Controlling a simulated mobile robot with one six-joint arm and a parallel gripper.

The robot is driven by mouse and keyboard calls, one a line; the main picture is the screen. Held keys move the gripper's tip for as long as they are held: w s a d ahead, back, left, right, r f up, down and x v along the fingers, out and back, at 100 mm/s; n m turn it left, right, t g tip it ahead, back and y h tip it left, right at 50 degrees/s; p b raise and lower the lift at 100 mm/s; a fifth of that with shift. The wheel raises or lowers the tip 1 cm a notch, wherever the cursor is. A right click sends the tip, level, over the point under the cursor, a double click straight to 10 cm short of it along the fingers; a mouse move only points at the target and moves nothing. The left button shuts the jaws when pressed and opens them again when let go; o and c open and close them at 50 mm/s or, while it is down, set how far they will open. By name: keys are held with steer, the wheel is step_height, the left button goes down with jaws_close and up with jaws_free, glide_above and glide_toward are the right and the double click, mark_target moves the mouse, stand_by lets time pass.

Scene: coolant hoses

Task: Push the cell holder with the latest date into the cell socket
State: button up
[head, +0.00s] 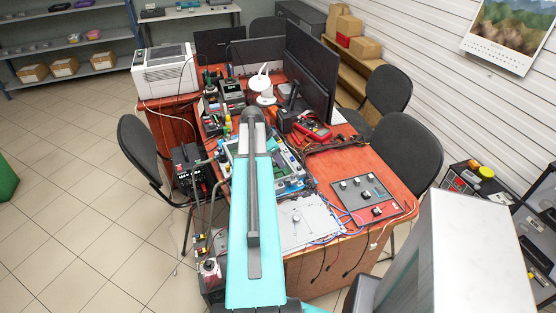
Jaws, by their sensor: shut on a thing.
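My turquoise arm reaches from the bottom of the head view over the middle of a red-brown desk (395,172). Its far end is a dark rounded joint, and the jaws do not show; they seem hidden behind the arm. I cannot make out the cell holders, their dates or the cell socket at this size. A grey panel with dark and light knobs (348,187) lies on the desk to the right of the arm. A pale plate with a small knob (305,232) lies nearer, beside the arm. A blue-cornered device (290,183) is partly covered by the arm.
Dark monitors (308,75) stand at the back of the desk, with a red multimeter (314,130) before them. Cables run along the right side. Black chairs (406,150) stand close to the desk. A white printer (166,72) is at the back left. Tiled floor on the left is open.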

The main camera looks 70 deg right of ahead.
steer(key=shift+f+b, duration=0.9)
steer(key=shift+f, duration=1.1)
steer(key=shift+a+f+b, duration=0.1)
steer(key=shift+f+b, duration=0.7)
steer(key=shift+b, duration=0.1)
stand_by(2.7)
steer(key=o, duration=1.1)
steer(key=shift+w, duration=0.1)
steer(key=shift+c, duration=0.5)
steer(key=shift+o, duration=0.4)
steer(key=shift+r, duration=0.15)
